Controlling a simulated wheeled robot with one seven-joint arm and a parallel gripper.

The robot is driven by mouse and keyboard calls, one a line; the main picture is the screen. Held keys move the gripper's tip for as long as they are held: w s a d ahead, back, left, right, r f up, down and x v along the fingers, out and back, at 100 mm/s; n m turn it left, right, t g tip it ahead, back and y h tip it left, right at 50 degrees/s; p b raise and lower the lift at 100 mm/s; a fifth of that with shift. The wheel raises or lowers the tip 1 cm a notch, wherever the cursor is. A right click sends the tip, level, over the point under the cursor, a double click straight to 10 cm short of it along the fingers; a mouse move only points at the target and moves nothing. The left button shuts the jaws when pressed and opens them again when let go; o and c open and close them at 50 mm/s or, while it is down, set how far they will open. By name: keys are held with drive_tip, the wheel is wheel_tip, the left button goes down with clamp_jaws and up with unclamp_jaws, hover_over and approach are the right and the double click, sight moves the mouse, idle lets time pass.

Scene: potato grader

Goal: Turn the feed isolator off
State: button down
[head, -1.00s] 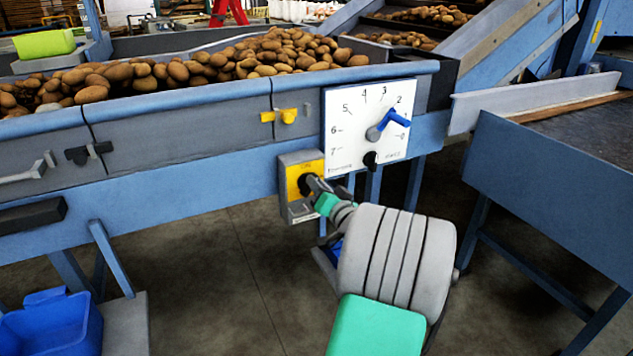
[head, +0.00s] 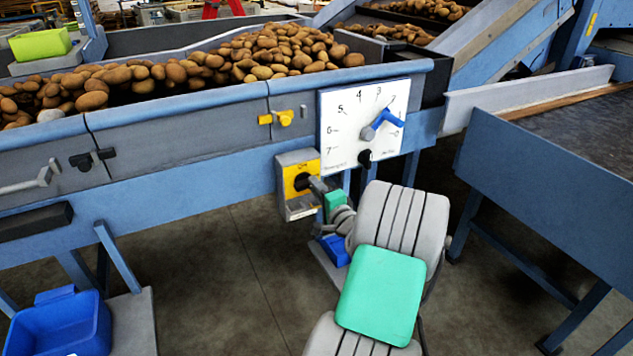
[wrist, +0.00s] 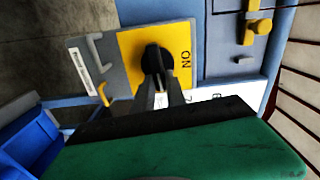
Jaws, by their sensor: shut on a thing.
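The feed isolator is a grey box with a yellow plate (head: 290,172) on the blue frame, below the dial panel. Its black knob (wrist: 153,60) sits in the middle of the yellow plate in the wrist view, with the word ON on the plate beside it. My gripper (wrist: 160,90) has its fingers closed on the knob. In the head view my gripper (head: 315,186) reaches the knob from the lower right and partly hides it. The knob's exact angle is hard to tell behind the fingers.
The white dial panel (head: 345,105) with a blue pointer lever (head: 382,123) is just above right. A yellow latch (head: 284,118) is above. Potatoes (head: 250,60) fill the hopper. A blue bin (head: 60,325) stands lower left. The floor between is clear.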

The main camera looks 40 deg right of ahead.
drive_tip(key=shift+m, duration=0.5)
drive_tip(key=shift+f, duration=0.1)
drive_tip(key=c, duration=1.4)
unclamp_jaws()
drive_tip(key=shift+o, duration=0.2)
drive_tip(key=v, duration=0.7)
drive_tip(key=shift+s+p, duration=0.4)
drive_tip(key=shift+a, duration=0.2)
